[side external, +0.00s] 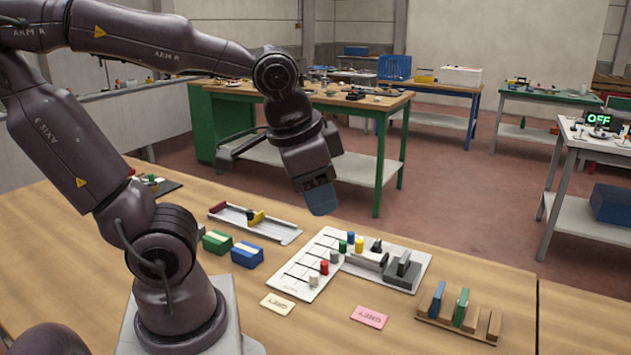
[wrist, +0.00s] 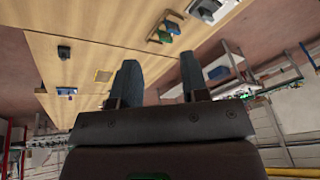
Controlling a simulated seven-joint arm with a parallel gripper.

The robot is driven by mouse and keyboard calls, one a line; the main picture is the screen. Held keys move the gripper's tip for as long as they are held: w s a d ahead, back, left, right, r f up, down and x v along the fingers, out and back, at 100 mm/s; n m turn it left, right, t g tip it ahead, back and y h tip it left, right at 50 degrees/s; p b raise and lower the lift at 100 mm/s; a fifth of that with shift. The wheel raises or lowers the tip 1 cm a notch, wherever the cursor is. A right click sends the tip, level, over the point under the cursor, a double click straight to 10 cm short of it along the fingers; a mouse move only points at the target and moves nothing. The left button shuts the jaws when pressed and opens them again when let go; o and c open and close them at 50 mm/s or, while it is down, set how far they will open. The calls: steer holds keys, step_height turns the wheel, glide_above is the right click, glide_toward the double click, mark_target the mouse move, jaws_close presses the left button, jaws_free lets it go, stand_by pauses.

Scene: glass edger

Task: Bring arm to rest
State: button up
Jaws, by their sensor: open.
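My gripper (side external: 321,200) hangs in the air above the far side of the wooden table (side external: 350,335), clear of everything on it. In the wrist view its two dark blue-grey fingers (wrist: 160,85) stand apart with nothing between them, so it is open and empty. My arm is raised and bent, with the wrist reaching out past the row of work items.
A white board (side external: 302,285) with coloured pegs lies below. Beside it are a grey fixture (side external: 402,270), a wooden rack (side external: 460,325), green (side external: 217,242) and blue (side external: 247,255) blocks, a rail tray (side external: 275,230), a pink card (side external: 370,317) and a cream card (side external: 278,304). The front table area is clear.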

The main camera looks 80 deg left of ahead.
steer(key=shift+s+d+r+n+t+h, duration=0.2)
steer(key=shift+d+r+t+h, duration=0.15)
steer(key=shift+d+r+t, duration=0.15)
steer(key=shift+s+d+r+n+t+h, duration=0.1)
steer(key=shift+s+d+r+t+h, duration=0.1)
steer(key=shift+d+r+t+h, duration=0.3)
stand_by(1.2)
